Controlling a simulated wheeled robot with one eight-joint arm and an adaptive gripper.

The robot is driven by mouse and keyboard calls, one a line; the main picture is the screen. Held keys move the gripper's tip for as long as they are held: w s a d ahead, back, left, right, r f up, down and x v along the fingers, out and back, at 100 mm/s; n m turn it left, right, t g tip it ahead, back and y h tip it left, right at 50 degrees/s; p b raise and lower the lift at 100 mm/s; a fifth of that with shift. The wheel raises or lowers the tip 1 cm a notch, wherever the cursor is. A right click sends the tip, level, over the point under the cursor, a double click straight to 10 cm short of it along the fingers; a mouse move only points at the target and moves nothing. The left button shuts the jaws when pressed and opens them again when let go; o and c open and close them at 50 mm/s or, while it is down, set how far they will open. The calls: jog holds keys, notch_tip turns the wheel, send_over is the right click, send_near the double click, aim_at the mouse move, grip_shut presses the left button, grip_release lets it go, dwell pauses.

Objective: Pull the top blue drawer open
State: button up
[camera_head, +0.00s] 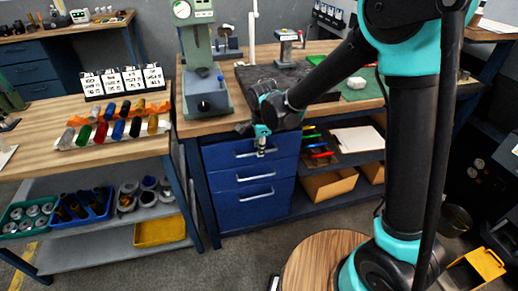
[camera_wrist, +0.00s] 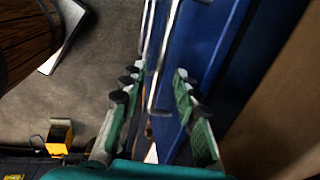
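The blue drawer unit (camera_head: 250,212) stands under the workbench, with three drawers. The top blue drawer (camera_head: 222,155) looks closed in the head view. Its silver bar handle (camera_head: 243,154) runs across the front, partly hidden by my gripper (camera_head: 262,148). In the wrist view my gripper (camera_wrist: 156,88) is open, its green fingers on either side of a silver handle (camera_wrist: 164,60). The handle lies between the fingertips with gaps on both sides. I cannot tell whether any finger touches it.
The workbench edge (camera_head: 350,106) is just above the drawers. Open shelves with cardboard boxes (camera_head: 328,184) are to the right. A side table (camera_head: 90,158) with a bottle rack is to the left. A round wooden top (camera_head: 318,258) stands in front; floor between is clear.

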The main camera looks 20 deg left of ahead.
jog(key=shift+f, duration=0.5)
grip_shut()
